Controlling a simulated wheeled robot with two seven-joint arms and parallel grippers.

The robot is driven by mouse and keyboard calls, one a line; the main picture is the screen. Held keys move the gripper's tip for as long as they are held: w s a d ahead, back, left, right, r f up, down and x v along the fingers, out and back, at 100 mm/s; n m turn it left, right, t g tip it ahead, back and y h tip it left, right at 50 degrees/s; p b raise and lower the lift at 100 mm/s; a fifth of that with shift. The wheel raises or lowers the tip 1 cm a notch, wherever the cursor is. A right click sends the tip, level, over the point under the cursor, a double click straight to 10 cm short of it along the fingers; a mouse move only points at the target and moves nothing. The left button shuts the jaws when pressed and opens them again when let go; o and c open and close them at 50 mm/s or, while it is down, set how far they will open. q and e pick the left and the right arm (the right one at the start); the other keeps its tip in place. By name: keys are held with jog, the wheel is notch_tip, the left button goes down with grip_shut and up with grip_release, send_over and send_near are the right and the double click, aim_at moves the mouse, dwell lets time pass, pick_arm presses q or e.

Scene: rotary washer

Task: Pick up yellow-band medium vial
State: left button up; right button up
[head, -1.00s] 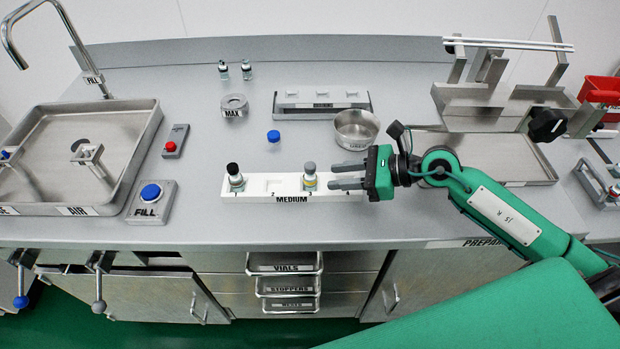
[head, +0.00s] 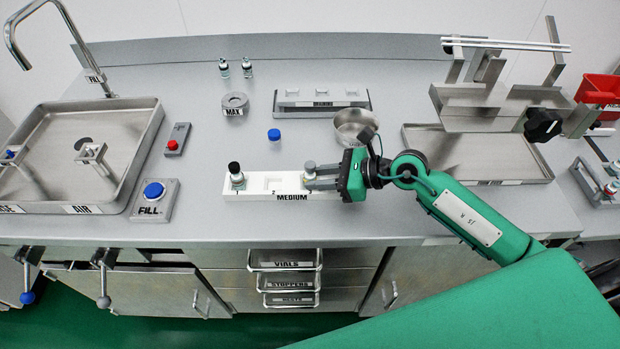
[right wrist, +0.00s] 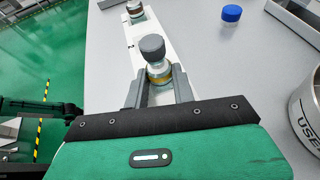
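The yellow-band vial (head: 309,172), with a grey stopper, stands upright in slot 3 of the white MEDIUM rack (head: 255,193). In the right wrist view, the vial (right wrist: 159,72) shows its yellow band between the two fingers. My right gripper (head: 312,178) reaches in from the right, low over the rack, with one finger on each side of the vial. It looks open, with small gaps beside the glass. The right gripper (right wrist: 160,84) also shows in the wrist view. My left gripper is not in view.
A black-capped vial (head: 236,177) stands in slot 1; slot 2 is empty. A steel bowl (head: 352,127) stands behind my right gripper. The counter left of the rack is clear up to the FILL button (head: 153,192).

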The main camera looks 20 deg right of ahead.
jog(key=shift+r, duration=0.1)
